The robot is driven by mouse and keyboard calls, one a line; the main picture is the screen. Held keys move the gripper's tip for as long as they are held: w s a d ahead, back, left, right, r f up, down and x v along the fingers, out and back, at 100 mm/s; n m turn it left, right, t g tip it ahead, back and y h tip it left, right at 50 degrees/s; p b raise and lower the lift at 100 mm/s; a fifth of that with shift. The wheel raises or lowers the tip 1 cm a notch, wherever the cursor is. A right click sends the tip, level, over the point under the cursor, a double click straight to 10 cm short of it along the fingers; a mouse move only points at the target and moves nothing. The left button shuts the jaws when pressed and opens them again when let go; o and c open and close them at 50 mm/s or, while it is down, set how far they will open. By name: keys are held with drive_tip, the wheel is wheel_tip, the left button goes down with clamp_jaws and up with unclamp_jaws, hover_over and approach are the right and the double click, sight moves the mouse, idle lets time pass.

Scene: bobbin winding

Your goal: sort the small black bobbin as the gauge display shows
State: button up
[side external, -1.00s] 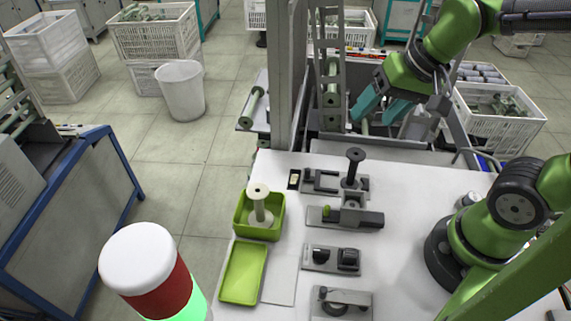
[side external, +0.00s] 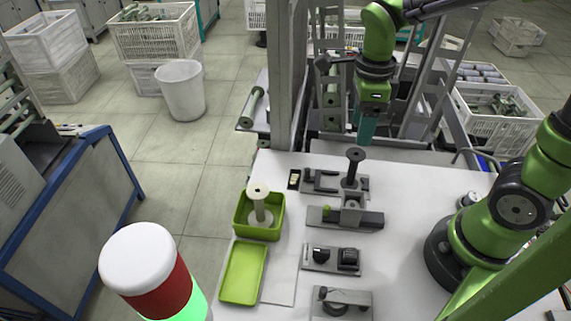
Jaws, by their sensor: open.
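The small black bobbin (side external: 355,168) stands upright at the back of the white table, on or at a grey fixture (side external: 325,182). My gripper (side external: 366,128) hangs above and just behind it, fingers pointing down, apart from the bobbin. It is open and empty; from this side its teal fingers overlap. A small dark device with a pale face (side external: 294,179), possibly the gauge display, sits left of the fixture; its reading is too small to make out. A green tray (side external: 243,274) at the front left is empty. A green bin (side external: 240,224) behind it holds a pale bobbin (side external: 260,203).
More grey fixtures stand in a column toward the front: a slide block (side external: 345,217), a unit with black knobs (side external: 331,258) and a clamp (side external: 342,301). A grey post (side external: 286,80) rises behind the table.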

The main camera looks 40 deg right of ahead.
sight(356, 154)
drive_tip(key=shift+f, duration=3.55)
drive_tip(key=c, duration=0.7)
drive_tip(key=shift+r, duration=2.55)
drive_tip(key=shift+r, duration=0.3)
wheel_tip(356, 154, up, 7)
drive_tip(key=w+a+n, duration=0.3)
drive_tip(key=a+n, duration=0.8)
drive_tip(key=a, duration=0.4)
drive_tip(key=s+a+n, duration=0.3)
drive_tip(key=a+n, duration=0.3)
drive_tip(key=a, duration=0.3)
drive_tip(key=s+a+n, duration=0.3)
drive_tip(key=a+n, duration=0.4)
drive_tip(key=a, duration=0.3)
drive_tip(key=shift+s+f, duration=0.1)
drive_tip(key=shift+f, duration=5.15)
